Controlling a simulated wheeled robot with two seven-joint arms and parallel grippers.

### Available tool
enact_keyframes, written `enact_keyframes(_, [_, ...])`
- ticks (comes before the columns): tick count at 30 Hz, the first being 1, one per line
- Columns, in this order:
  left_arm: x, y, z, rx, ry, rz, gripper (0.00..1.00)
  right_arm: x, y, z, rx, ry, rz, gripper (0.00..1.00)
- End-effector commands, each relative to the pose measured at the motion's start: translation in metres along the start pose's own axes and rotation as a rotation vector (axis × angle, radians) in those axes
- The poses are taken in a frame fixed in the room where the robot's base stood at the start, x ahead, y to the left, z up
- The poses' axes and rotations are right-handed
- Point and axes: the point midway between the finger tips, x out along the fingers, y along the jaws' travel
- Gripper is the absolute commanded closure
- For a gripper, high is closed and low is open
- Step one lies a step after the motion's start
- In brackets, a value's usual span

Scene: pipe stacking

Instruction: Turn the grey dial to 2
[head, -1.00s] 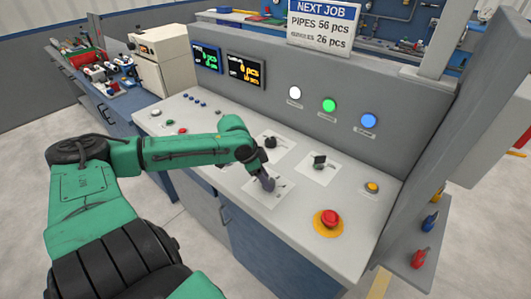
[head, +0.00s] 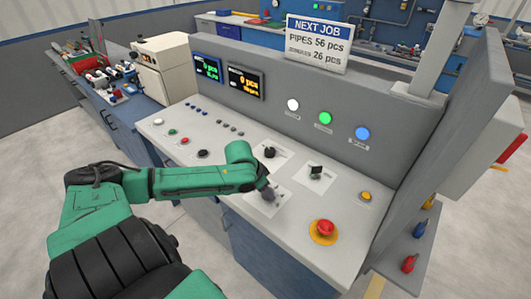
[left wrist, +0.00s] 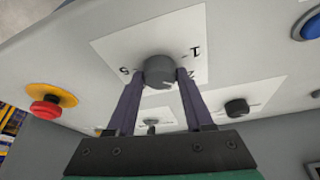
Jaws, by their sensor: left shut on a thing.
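The grey dial (left wrist: 159,69) sits on a white plate (left wrist: 118,50) on the console top. In the left wrist view the plate bears a 1, a 2 and a third mark that I read as 5 or S, all around the dial. My left gripper (left wrist: 158,76) is shut on the dial, one finger on each side. In the head view my left gripper (head: 268,193) reaches down onto that plate and mostly hides the dial. I cannot tell which mark the dial points to. My right gripper is not in view.
Two black knobs (head: 269,152) (head: 316,172) stand on plates behind. A red emergency button (head: 323,228) on a yellow base is to the right, with a small yellow button (head: 366,196) near it. The panel wall (head: 345,105) rises behind.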

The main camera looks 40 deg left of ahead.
Motion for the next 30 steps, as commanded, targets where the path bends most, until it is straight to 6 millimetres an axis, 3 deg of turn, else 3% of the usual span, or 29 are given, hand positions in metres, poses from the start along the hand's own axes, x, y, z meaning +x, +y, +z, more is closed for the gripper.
enact_keyframes(5, [0.000, 0.000, -0.001, 0.002, 0.001, 0.000, 1.00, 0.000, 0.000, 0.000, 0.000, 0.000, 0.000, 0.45])
enact_keyframes(6, [0.000, 0.000, 0.000, 0.002, 0.001, 0.000, 0.33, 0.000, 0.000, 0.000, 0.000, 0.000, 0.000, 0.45])
enact_keyframes(7, [0.000, 0.000, 0.000, 0.002, 0.001, 0.000, 0.21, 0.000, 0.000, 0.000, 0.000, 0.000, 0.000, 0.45])
enact_keyframes(8, [0.000, 0.000, 0.000, 0.002, 0.001, 0.000, 0.18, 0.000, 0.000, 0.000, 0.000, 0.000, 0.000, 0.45])
enact_keyframes(20, [-0.006, -0.001, 0.000, 0.001, -0.001, -0.002, 0.18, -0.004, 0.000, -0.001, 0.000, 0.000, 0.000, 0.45])
enact_keyframes(26, [-0.035, 0.000, 0.000, 0.008, -0.006, -0.001, 0.18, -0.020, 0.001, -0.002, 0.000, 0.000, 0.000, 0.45])
enact_keyframes(30, [-0.065, 0.001, -0.001, 0.002, -0.007, 0.001, 0.18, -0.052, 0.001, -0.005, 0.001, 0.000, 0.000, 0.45])
